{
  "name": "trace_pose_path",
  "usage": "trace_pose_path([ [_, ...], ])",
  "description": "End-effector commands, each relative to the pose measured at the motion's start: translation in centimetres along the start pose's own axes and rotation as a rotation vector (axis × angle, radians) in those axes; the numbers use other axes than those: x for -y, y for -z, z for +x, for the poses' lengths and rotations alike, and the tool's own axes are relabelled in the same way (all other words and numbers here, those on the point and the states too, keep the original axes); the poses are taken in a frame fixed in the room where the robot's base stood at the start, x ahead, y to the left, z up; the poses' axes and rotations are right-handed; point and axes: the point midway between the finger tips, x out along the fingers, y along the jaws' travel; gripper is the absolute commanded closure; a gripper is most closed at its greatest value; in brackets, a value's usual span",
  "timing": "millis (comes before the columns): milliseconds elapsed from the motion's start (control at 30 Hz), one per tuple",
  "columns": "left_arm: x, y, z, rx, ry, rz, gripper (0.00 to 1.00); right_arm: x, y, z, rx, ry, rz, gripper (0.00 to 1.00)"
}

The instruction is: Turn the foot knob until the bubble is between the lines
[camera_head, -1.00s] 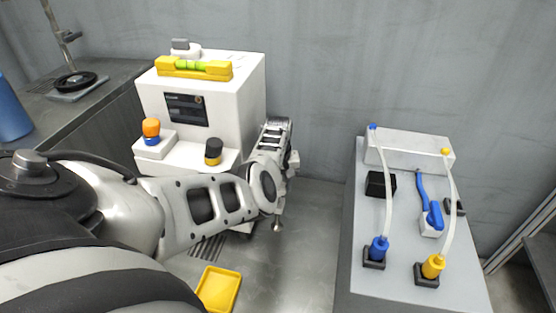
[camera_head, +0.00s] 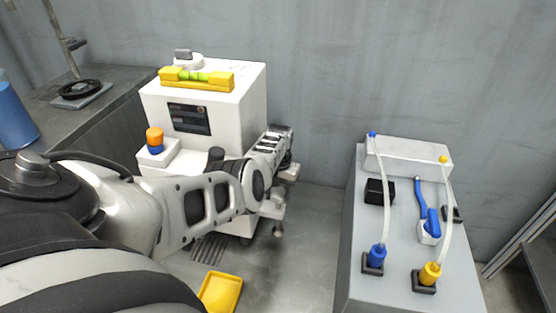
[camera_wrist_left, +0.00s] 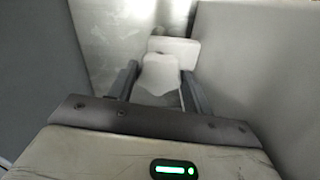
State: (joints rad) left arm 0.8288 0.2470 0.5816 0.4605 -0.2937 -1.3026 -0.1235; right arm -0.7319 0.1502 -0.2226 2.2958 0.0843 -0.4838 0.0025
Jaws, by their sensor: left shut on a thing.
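The white machine (camera_head: 240,105) carries a yellow level (camera_head: 197,84) with a green vial on its top. The vial is too small here to tell where the bubble sits against the lines. My left gripper (camera_wrist_left: 160,76) is shut on the pale foot knob (camera_wrist_left: 158,70), which sits between its two dark fingers in the left wrist view. In the head view my left arm reaches across the machine's front to its lower right corner, and its wrist hides most of the grip. My right gripper is not in view.
An orange and blue knob (camera_head: 154,139) and a dark knob (camera_head: 216,154) sit on the machine's front ledge, the latter partly behind my arm. A yellow tray (camera_head: 221,291) lies in front. A grey bench (camera_head: 400,225) with blue and yellow plugs stands right, across a gap.

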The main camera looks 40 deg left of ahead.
Motion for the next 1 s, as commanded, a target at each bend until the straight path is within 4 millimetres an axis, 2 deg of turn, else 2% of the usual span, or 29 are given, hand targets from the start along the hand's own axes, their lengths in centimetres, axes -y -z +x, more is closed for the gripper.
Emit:
trace_pose_path([
  [267,-0.2,-0.1,0.1,0.002,-0.002,0.002,0.73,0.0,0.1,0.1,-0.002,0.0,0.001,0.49],
  [300,-0.2,-0.1,0.1,0.002,-0.003,0.002,0.39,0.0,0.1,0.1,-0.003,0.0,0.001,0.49],
  [333,-0.2,-0.1,0.1,0.002,-0.003,0.002,0.31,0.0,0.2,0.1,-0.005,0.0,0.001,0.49],
  [367,-0.2,-0.1,0.1,0.002,-0.003,0.002,0.28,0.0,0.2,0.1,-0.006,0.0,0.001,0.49],
  [633,-0.1,0.0,-0.1,0.0,-0.001,-0.001,0.28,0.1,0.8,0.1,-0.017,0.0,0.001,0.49],
  [733,-0.1,0.0,-0.9,-0.001,-0.001,-0.001,0.28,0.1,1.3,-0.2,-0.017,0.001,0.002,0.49],
  [867,-0.1,0.0,-3.2,-0.001,0.0,0.0,0.28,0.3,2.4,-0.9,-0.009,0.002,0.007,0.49],
  [1000,-0.1,0.0,-6.6,-0.003,-0.001,0.0,0.28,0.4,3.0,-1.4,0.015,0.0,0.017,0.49],
])
